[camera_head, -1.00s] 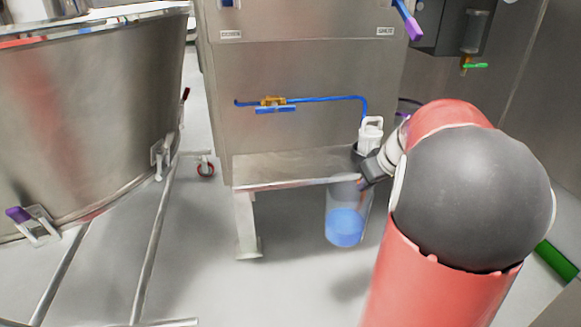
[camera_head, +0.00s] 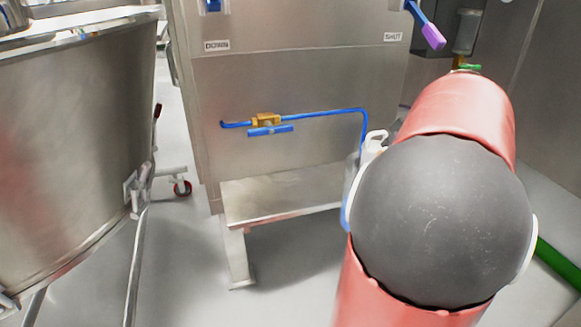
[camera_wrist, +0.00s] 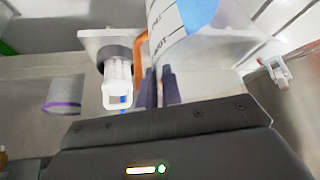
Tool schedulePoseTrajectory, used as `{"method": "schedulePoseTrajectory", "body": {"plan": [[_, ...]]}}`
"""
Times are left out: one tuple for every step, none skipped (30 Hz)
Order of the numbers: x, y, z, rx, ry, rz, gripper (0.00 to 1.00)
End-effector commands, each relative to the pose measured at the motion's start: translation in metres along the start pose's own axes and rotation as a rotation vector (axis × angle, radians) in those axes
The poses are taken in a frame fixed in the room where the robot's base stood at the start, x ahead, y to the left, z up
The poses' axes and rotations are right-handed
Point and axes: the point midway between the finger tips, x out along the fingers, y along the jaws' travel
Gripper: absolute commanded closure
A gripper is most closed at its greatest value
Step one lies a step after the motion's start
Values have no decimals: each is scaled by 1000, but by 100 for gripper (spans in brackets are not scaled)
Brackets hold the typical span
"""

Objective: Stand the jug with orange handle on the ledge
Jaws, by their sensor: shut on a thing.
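The jug is clear with dark marks and blue liquid. In the wrist view the jug (camera_wrist: 172,30) fills the top middle, with its orange handle (camera_wrist: 139,62) at the dark fingers of my gripper (camera_wrist: 160,74). My gripper is shut on the handle. In the head view only a strip of the jug (camera_head: 346,212) shows; my arm hides the rest, and hides my gripper. The steel ledge (camera_head: 275,192) juts from the front of the cabinet. The jug is by its right end; I cannot tell whether they touch.
A white fitting with a loop handle (camera_head: 375,142) is at the ledge's right end; it also shows in the wrist view (camera_wrist: 117,85). A blue pipe with a yellow valve (camera_head: 265,120) runs above the ledge. A large steel vessel (camera_head: 75,140) stands left. The ledge's left part is clear.

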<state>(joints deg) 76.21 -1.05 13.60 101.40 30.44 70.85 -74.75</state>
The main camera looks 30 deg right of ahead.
Motion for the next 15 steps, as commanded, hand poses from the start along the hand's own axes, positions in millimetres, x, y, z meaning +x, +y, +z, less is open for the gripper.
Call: {"method": "schedulePoseTrajectory", "body": {"plan": [[3,0,-8,-4,1,-1,100],[6,0,-13,-3,2,-1,100],[11,-1,-21,-5,3,-3,100],[15,-2,-27,-4,3,-4,100],[19,-2,-34,-5,2,-3,100],[25,-2,-44,-6,2,-4,100],[29,-3,-50,-5,3,-4,100],[33,-3,-58,-5,3,-4,100],[38,-4,-66,-5,2,-4,100],[42,-4,-73,-5,3,-4,100],[45,-4,-79,-4,4,-3,100],[50,-5,-87,-4,2,-4,100],[53,-5,-92,-4,3,-4,100],[56,-5,-96,-4,2,-3,100],[58,-6,-101,-3,4,-2,100]]}}
